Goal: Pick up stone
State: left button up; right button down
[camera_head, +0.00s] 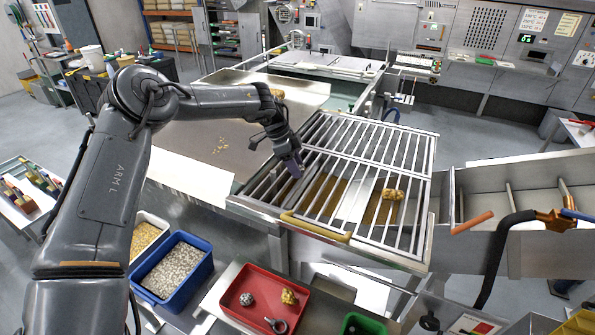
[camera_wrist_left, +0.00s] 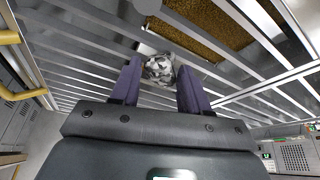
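A grey and white stone (camera_wrist_left: 158,68) lies on the metal grate (camera_head: 335,223), between the tips of my left gripper (camera_wrist_left: 160,75) in the left wrist view. The two dark purple fingers stand apart, one on each side of the stone. I see no clear contact between fingers and stone. In the head view my left gripper (camera_head: 290,168) points down at the left part of the grate, and the stone is hidden there. A gold-brown lump (camera_head: 392,194) sits on the right part of the grate. My right gripper is not in view.
A yellow handle (camera_head: 316,228) runs along the grate's front edge.

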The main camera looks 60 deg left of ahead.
pick_arm(q)
jog(key=c, duration=0.6)
jog(key=shift+r, duration=0.15)
